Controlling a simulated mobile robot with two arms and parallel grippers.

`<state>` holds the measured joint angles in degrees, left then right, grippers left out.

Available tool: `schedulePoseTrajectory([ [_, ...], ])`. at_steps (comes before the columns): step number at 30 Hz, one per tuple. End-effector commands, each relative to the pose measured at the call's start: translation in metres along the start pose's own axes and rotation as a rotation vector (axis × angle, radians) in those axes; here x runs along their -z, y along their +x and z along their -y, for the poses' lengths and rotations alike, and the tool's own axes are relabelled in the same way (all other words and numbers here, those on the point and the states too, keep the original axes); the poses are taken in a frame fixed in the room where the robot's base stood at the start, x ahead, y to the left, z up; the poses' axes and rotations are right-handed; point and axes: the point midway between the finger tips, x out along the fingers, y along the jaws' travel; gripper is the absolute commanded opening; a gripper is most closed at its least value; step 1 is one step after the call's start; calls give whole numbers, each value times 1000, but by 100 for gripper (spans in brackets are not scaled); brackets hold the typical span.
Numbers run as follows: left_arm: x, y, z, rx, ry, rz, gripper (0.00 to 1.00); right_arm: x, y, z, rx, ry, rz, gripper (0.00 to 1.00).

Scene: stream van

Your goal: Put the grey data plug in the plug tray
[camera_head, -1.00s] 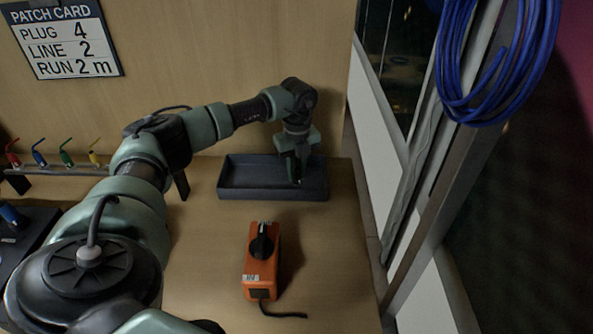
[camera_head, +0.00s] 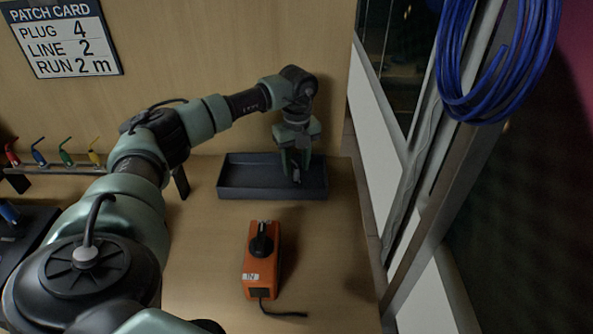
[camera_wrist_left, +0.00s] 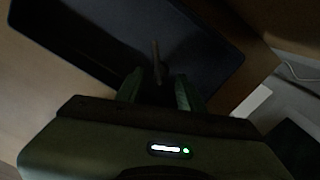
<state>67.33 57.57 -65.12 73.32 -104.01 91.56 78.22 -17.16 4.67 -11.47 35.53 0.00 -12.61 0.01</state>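The plug tray (camera_head: 235,182) is a shallow dark grey box at the back of the bench; it also fills the upper part of the left wrist view (camera_wrist_left: 205,45). My left gripper (camera_head: 295,170) points down into the tray's right part. Its two green fingers stand apart, also in the left wrist view (camera_wrist_left: 158,90). The grey plug (camera_head: 296,178) shows as a small dark piece between and below the fingertips, inside the tray outline. In the dim left wrist view the plug (camera_wrist_left: 158,68) is a thin upright shape with room either side. My right gripper is not in view.
An orange tester (camera_head: 262,262) with a black knob and short cable stands in front of the tray. Several coloured plugs (camera_head: 65,157) stand on a rack at left. A blue cable coil (camera_head: 490,70) hangs at right. Bench between tester and tray is clear.

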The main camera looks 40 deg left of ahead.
Motion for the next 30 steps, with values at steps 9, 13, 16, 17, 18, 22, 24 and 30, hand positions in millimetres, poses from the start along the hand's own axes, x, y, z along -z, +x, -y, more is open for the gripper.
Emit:
schedulePoseTrajectory([
  [9, 0, -68, 1, 5, 1, 1, 38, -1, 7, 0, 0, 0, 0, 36],
  [13, 0, -85, 1, 3, 0, 0, 38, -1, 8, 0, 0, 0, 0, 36],
  [16, 0, -92, 1, 3, 0, 0, 38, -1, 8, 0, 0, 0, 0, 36],
  [17, 0, -94, 1, 2, 1, 0, 38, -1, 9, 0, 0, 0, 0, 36],
  [18, 0, -94, 0, 1, 0, 0, 38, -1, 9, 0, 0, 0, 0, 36],
  [22, 0, -95, 0, 0, 0, -1, 38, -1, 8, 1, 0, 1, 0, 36],
  [24, 0, -95, 0, 1, 0, 0, 38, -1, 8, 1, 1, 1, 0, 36],
  [30, 0, -95, 0, 1, 0, 0, 38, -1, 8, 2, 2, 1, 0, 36],
])
